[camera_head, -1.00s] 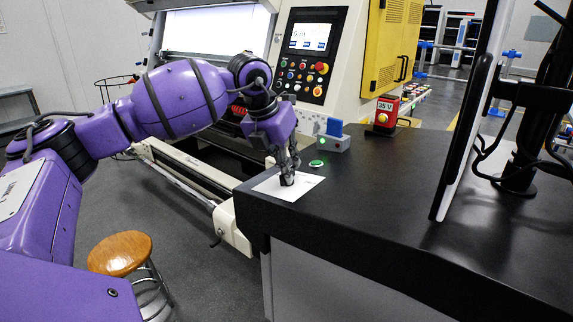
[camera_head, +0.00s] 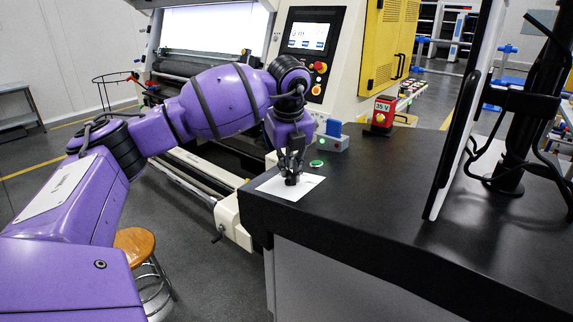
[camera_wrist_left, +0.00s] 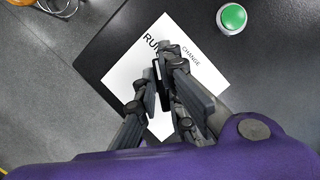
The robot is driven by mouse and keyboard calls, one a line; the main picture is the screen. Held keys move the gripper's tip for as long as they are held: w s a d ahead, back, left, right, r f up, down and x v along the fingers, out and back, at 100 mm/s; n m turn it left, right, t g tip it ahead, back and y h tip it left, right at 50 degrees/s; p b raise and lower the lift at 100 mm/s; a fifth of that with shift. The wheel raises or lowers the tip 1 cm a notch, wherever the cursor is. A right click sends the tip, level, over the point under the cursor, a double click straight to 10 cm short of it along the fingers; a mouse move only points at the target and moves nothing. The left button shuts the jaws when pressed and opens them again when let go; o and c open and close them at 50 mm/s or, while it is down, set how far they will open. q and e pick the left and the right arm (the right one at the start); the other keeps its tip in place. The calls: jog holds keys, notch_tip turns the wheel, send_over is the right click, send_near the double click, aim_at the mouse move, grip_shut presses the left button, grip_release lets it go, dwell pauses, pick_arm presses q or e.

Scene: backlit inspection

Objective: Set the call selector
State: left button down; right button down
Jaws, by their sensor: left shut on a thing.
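The call selector is a small dark knob (camera_wrist_left: 159,72) on a white card (camera_head: 312,186) at the near left corner of the black bench. In the left wrist view the card (camera_wrist_left: 122,78) carries the printed words RUN and CHANGE beside the knob. My left gripper (camera_head: 291,181) points down over the card. Its fingers (camera_wrist_left: 166,78) are closed around the knob and hide most of it, so I cannot read which word it points to. My right gripper is in neither view.
A green button (camera_head: 316,163) sits just behind the card. A grey box with a blue block (camera_head: 334,128) and a red 35 V box (camera_head: 382,112) stand farther back. A monitor (camera_head: 466,120) rises at right. A stool (camera_head: 135,241) is on the floor. The bench's middle is clear.

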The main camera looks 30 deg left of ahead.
pick_arm(q)
jog(key=shift+n, duration=0.3)
jog(key=c, duration=1.9)
grip_release()
jog(key=shift+o, duration=0.2)
jog(key=shift+r, duration=0.15)
jog(key=v, duration=1.1)
jog(key=shift+r, duration=0.35)
jog(key=shift+s+d+f, duration=0.15)
